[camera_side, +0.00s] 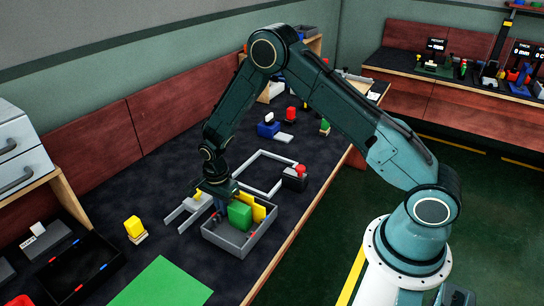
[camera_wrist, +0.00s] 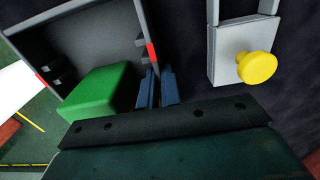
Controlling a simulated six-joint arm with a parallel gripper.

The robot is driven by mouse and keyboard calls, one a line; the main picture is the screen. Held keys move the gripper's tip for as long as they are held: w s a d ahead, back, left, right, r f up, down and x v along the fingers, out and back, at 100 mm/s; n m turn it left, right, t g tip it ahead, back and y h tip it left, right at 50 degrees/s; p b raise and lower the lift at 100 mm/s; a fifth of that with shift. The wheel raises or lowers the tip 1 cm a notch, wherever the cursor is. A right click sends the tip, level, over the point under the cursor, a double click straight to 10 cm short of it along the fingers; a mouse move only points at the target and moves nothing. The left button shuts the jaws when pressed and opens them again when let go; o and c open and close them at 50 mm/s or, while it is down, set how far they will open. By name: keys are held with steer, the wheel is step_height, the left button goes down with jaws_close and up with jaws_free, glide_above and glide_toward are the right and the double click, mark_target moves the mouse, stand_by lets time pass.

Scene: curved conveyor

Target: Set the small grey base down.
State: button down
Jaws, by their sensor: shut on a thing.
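The small grey base (camera_side: 222,243) is an open-topped box with red marks on its walls. It holds a green block (camera_side: 240,215) and a yellow piece (camera_side: 259,213). My gripper (camera_side: 222,203) points down at its far left wall. In the wrist view, the blue fingertips (camera_wrist: 158,90) sit on either side of the base's wall (camera_wrist: 144,25), below a red mark, and are shut on it. The green block (camera_wrist: 98,92) shows beside the fingers. The base is at or close to the dark table top; I cannot tell if its underside touches.
A grey forked piece with a yellow knob (camera_wrist: 257,67) lies close beside the base. A grey frame (camera_side: 262,160) and a red-topped dark block (camera_side: 295,177) lie behind. A yellow block (camera_side: 134,227), a green sheet (camera_side: 160,285) and a black tray (camera_side: 75,285) are left. The table edge is right.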

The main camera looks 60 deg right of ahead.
steer(key=c, duration=1.6)
jaws_free()
steer(key=shift+f, duration=0.1)
step_height(320, 180, up, 12)
